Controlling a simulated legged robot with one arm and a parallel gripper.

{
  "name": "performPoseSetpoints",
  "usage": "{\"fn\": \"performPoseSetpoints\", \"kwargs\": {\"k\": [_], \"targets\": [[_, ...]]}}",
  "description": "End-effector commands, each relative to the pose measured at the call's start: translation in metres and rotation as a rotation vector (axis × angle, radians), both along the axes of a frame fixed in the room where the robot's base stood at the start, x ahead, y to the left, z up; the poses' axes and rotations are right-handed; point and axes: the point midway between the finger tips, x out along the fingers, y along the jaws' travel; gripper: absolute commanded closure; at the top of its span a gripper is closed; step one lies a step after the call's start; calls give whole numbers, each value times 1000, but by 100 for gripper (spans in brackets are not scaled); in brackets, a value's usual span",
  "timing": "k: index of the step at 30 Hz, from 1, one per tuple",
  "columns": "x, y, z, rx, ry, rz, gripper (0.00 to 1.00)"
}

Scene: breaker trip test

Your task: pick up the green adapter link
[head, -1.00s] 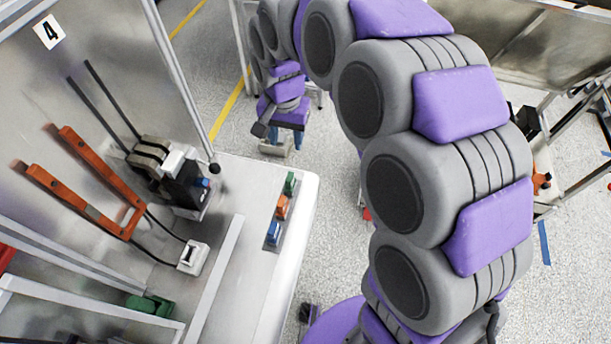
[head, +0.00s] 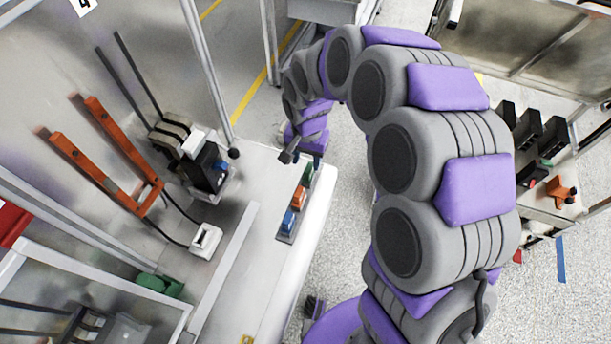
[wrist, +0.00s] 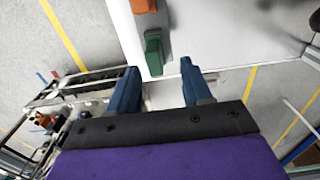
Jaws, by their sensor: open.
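The green adapter link (head: 308,172) stands at the far end of a short row of colored blocks near the right edge of the white bench (head: 262,200). It also shows in the wrist view (wrist: 153,54), just beyond and between my fingertips. My gripper (wrist: 160,80) is open and empty, with its two blue fingers apart on either side of the line to the green link. In the head view my gripper hangs close to the far end of the row; its fingertips are hard to make out there.
An orange block (head: 299,196) and a blue block (head: 288,221) share the row. A black breaker unit (head: 207,165), a white socket piece (head: 206,239) and orange bars (head: 75,170) stand left. Another green part (head: 160,285) lies nearer.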

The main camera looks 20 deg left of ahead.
Motion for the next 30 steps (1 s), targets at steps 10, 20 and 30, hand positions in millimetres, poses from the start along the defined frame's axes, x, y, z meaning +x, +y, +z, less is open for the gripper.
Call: {"fn": "performPoseSetpoints", "kwargs": {"k": [10,20,30], "targets": [[-1,1,-46,-1,2,0,51],[-1,3,-48,-1,0,-1,58],[-1,0,-48,2,1,-1,90]]}}
